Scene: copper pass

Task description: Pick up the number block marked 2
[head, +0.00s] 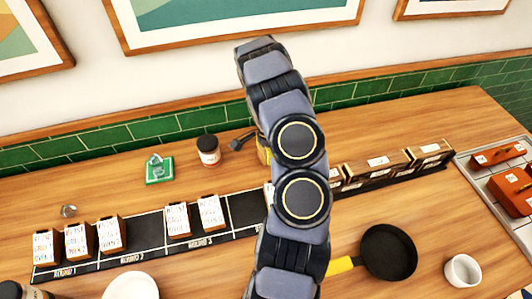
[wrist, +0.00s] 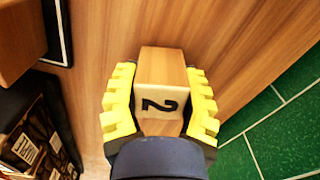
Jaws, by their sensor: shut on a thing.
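The wooden number block marked 2 (wrist: 162,80) sits between the two yellow ribbed fingers of my gripper (wrist: 160,104) in the wrist view. The fingers press on its two sides, and its pale face with the black 2 shows. Wooden counter surface shows around it; I cannot tell whether it is lifted. In the head view my arm hides the block and most of my gripper; only a bit of yellow shows beside the arm near the back of the counter.
A black strip (head: 145,234) holds several order cards and dark boxes (head: 376,166). A spice jar (head: 208,150) and green item (head: 159,170) stand near the green-tiled wall. A black pan (head: 389,252), white cup (head: 463,271) and metal tray with orange-brown blocks (head: 495,155) are at right.

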